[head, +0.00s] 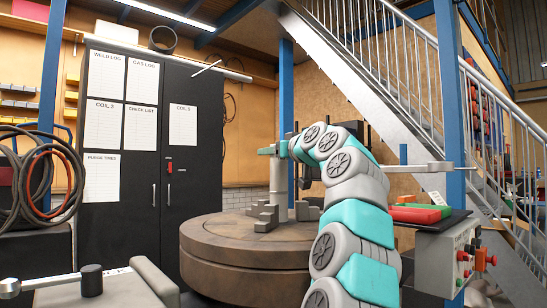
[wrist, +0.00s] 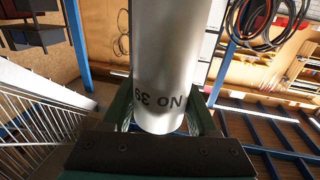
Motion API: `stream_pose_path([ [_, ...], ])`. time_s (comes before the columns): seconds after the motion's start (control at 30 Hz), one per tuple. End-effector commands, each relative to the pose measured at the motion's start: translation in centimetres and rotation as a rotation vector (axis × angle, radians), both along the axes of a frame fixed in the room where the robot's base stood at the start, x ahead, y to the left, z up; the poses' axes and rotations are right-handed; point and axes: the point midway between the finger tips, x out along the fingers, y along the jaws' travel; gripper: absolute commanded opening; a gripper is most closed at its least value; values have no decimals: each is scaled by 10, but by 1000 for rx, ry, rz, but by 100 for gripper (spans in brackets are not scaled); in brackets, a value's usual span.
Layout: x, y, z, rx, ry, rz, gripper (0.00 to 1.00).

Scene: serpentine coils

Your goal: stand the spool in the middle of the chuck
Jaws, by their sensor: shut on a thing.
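The spool (head: 278,188) is a pale grey metal tube, upright over the chuck in the head view. In the wrist view the spool (wrist: 168,60) fills the middle, with "NO 39" printed upside down on it. My gripper (head: 283,150) is shut on the spool near its upper part; its dark green fingers (wrist: 163,118) lie either side of the tube in the wrist view. The chuck (head: 245,262) is a large round brown table with grey stepped jaws (head: 266,216) around its middle. The spool's lower end is among the jaws; I cannot tell whether it touches the chuck.
A control box (head: 448,262) with buttons stands at right, below a tray holding a red and green item (head: 420,213). A grey machine (head: 105,290) is at front left. Behind are a black cabinet (head: 150,190), a blue post (head: 286,90) and a metal staircase (head: 375,75).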

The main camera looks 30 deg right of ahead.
Motion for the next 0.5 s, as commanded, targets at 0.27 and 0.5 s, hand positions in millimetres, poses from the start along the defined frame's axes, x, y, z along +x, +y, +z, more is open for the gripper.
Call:
stream_pose_path([
  [0.27,-1,1,0,-1,-3,0,0],
  [0.5,-1,0,-1,-1,-1,0,78],
])
